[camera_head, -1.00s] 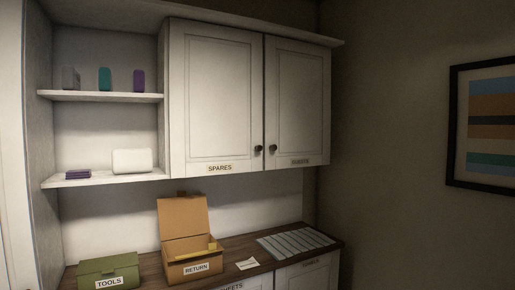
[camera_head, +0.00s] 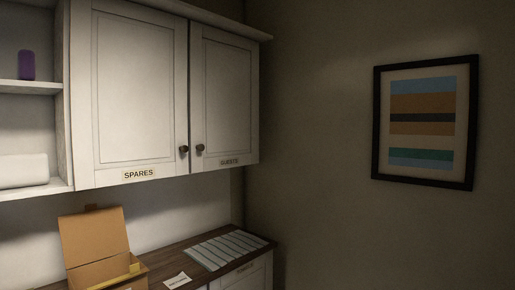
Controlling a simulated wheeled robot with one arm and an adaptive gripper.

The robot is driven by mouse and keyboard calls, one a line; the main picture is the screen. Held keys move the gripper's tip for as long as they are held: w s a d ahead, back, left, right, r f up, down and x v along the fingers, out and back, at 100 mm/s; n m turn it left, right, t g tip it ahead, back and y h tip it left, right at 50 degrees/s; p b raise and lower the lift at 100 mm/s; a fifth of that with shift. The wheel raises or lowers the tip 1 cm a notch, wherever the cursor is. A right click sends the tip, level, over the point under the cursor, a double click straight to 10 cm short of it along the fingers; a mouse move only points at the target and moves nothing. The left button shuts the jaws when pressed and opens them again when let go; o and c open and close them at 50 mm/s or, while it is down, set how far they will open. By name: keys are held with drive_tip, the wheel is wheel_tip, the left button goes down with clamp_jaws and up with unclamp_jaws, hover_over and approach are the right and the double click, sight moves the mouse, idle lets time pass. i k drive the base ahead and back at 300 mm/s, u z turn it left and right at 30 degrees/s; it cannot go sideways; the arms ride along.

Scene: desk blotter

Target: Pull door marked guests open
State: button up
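The door marked GUESTS (camera_head: 225,90) is the right-hand door of the white wall cabinet. It is shut. Its label (camera_head: 229,162) is at the lower edge, and its dark round knob (camera_head: 200,148) is at the lower left of the door. The door marked SPARES (camera_head: 135,95) is shut beside it on the left, with its own knob (camera_head: 184,149) close to the seam. My gripper is not in the view.
Below the cabinet is a dark wooden counter (camera_head: 194,266) with an open cardboard box (camera_head: 92,236), a white card (camera_head: 177,281) and a striped grey mat (camera_head: 226,249). Open shelves (camera_head: 30,88) are at the left. A framed picture (camera_head: 425,168) hangs on the right wall.

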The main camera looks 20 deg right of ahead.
sight(223, 66)
drive_tip(key=z, duration=0.4)
drive_tip(key=i, duration=1.55)
drive_tip(key=u, duration=2)
